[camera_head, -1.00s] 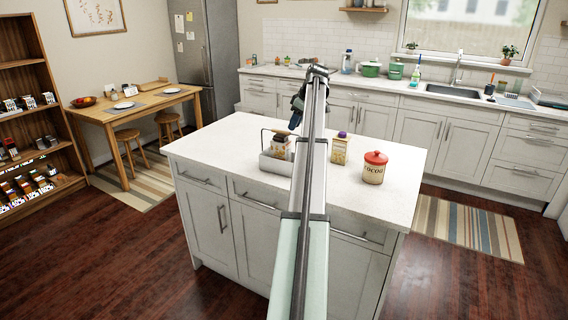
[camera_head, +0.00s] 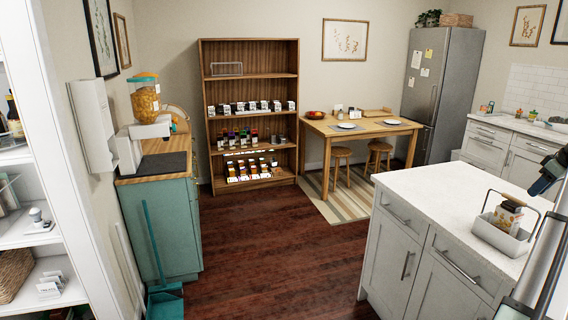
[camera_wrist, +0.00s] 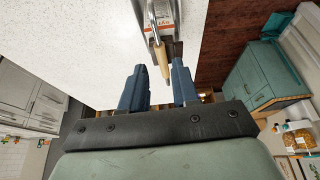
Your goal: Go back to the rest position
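My gripper (camera_wrist: 158,88) is in the wrist view with its two blue fingers apart and nothing seen clamped between them. In the head view, part of it shows at the right edge, above the white island (camera_head: 440,195). A grey caddy (camera_head: 497,238) with a thin handle stands on the island and holds a small box (camera_head: 508,214). In the wrist view, the caddy's wooden handle (camera_wrist: 160,52) and a box (camera_wrist: 164,14) show just past the fingertips. I cannot tell how far below the fingers the handle is.
A wooden shelf (camera_head: 252,88) with rows of small packages stands at the back. A teal cabinet (camera_head: 165,225) is at left, with a teal dustpan (camera_head: 165,302) beside it. A table (camera_head: 362,127) with stools stands near the fridge (camera_head: 428,95). The dark floor (camera_head: 285,250) between is clear.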

